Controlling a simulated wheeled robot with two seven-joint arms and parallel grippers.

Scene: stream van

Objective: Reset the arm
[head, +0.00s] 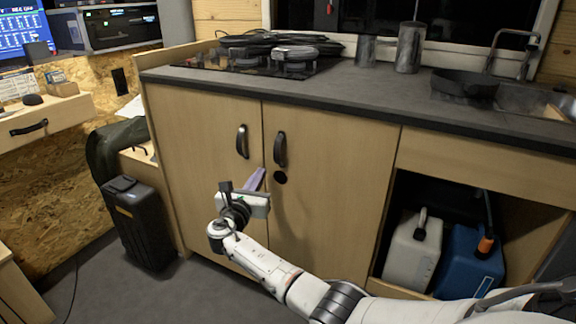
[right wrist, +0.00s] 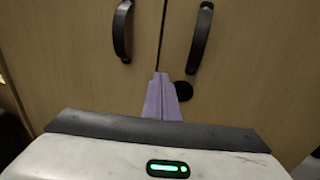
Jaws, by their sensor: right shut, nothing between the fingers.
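My right arm comes in from the lower right in the head view. Its gripper (head: 255,180) is in front of the wooden cabinet doors, below the two dark handles. In the right wrist view the lilac fingers of the gripper (right wrist: 162,98) are together with nothing between them. They point at the gap between the left door (head: 200,150) and the right door (head: 325,180). I cannot tell whether the fingertips touch the doors. Both doors look closed. My left gripper is not in view.
The dark counter (head: 365,95) above holds coiled black cables (head: 270,45), metal canisters (head: 410,47) and a sink. An open bay at right holds a white jug (head: 411,255) and a blue jug (head: 468,262). A black case (head: 140,225) stands on the floor at left.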

